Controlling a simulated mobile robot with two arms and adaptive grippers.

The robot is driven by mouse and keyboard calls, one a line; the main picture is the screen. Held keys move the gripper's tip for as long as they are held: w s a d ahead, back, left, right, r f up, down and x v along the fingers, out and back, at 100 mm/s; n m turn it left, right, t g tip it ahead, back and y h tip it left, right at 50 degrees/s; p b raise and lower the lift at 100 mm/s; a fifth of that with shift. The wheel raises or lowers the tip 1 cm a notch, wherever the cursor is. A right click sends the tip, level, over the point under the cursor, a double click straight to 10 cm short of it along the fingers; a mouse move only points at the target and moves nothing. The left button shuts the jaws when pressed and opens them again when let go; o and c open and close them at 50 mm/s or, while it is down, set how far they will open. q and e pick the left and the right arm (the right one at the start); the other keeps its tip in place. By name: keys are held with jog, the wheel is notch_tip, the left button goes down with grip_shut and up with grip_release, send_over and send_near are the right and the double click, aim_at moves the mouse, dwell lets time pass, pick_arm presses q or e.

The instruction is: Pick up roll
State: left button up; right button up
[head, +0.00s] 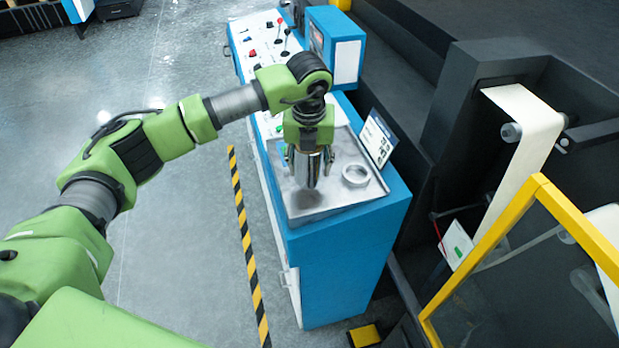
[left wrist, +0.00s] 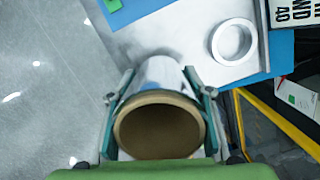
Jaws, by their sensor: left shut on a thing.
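A shiny silver roll (head: 307,168) with a brown cardboard core is between the fingers of my left gripper (head: 309,165), above the metal tray (head: 345,200) on the blue cabinet. In the left wrist view the roll (left wrist: 158,72) shows its open brown end toward the camera, and the fingers of my left gripper (left wrist: 160,97) press on both its sides. The roll hangs roughly upright in the head view. Whether its lower end touches the tray is hard to tell. My right gripper is in neither view.
A silver ring (head: 356,175) lies on the tray, right of the roll. A sign (head: 378,138) stands at the tray's right edge. The blue cabinet (head: 335,262) carries a control panel (head: 265,42) and a blue box (head: 337,47) behind. A yellow frame (head: 485,260) stands at the right.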

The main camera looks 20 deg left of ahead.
pick_arm(q)
jog(key=s+d+r+b, duration=0.3)
jog(key=s+r+b, duration=0.2)
jog(key=s+r, duration=0.4)
jog(key=shift+s+d+r, duration=0.15)
jog(key=shift+s+r, duration=0.15)
jog(key=shift+s, duration=1.95)
